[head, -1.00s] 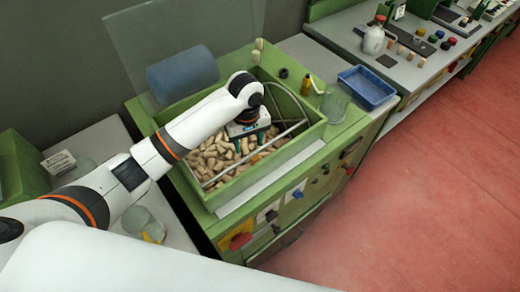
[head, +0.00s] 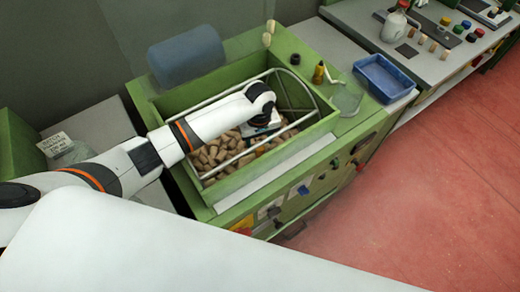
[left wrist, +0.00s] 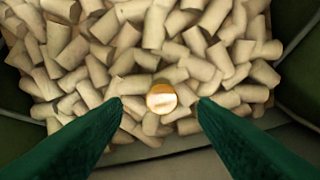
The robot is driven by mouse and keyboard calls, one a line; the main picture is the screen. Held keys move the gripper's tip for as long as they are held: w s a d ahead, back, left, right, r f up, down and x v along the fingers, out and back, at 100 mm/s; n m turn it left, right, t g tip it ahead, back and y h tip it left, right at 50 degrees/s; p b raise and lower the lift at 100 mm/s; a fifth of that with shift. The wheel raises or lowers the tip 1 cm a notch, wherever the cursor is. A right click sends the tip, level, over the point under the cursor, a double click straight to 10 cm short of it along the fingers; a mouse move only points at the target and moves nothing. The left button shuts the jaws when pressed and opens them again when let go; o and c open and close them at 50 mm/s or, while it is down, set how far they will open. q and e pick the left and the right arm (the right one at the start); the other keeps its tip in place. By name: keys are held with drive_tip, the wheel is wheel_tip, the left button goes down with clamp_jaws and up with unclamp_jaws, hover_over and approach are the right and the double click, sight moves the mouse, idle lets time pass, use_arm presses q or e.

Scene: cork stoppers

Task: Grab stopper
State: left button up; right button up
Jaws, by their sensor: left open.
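Many cork stoppers (head: 212,156) lie in a heap in the green bin (head: 192,97); they also fill much of the left wrist view (left wrist: 130,62). One stopper (left wrist: 161,98) stands out, with its round, lighter end facing the camera. My left gripper (left wrist: 159,104) is open, with its dark green fingers on either side of this stopper and apart from it. In the head view, my left arm reaches into the bin and its wrist hides most of the gripper. My right gripper is not in view.
A grey metal frame (head: 226,95) spans the bin. The bin's near wall (left wrist: 215,142) shows below the corks in the left wrist view. A blue tray (head: 385,79) and a small dark yellow bottle (head: 318,73) stand to the right.

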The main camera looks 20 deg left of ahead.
sight(260, 148)
use_arm(q)
drive_tip(key=shift+w+d+f+p, duration=0.1)
drive_tip(key=shift+f+p, duration=0.25)
drive_tip(key=shift+f, duration=2.05)
drive_tip(key=c, duration=1)
